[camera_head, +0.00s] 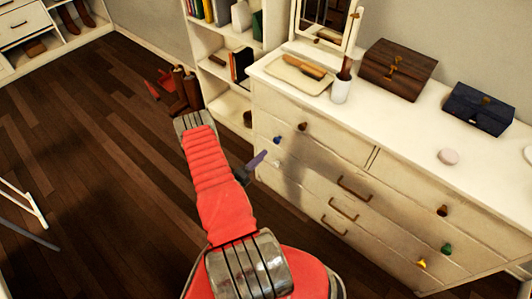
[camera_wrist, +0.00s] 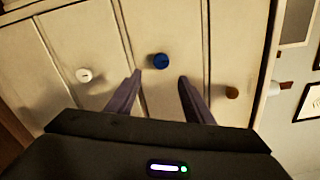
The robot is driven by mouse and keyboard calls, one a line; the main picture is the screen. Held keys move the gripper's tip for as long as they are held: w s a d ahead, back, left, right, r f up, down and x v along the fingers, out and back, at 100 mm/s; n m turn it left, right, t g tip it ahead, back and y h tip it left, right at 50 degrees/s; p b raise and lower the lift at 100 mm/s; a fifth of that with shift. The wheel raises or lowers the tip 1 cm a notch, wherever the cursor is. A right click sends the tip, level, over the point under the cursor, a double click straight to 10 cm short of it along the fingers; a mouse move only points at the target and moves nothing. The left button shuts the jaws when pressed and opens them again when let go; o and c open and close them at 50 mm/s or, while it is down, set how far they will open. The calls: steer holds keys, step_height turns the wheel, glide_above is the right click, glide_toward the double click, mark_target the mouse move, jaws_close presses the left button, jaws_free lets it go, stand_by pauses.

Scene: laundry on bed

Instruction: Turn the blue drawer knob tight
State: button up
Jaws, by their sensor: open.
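The blue drawer knob (camera_head: 277,140) is a small round knob on the left part of the cream dresser front (camera_head: 310,165). In the wrist view the blue knob (camera_wrist: 160,60) lies beyond the fingertips, roughly centred between them. My gripper (camera_wrist: 159,77) is open with two dark purple fingers, one on either side of the knob's line. No contact with the knob shows. In the head view my gripper (camera_head: 257,160) is in front of the dresser's left side, and only part of its fingers shows.
A white knob (camera_wrist: 84,75) and a brown knob (camera_wrist: 232,92) flank the blue one in the wrist view. The dresser top holds a tray (camera_head: 297,76), a white cup (camera_head: 341,91), a wooden box (camera_head: 398,68) and a dark blue box (camera_head: 478,107). Wooden floor lies open at left.

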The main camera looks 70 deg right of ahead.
steer(key=v, duration=0.4)
steer(key=shift+a, duration=0.1)
stand_by(0.8)
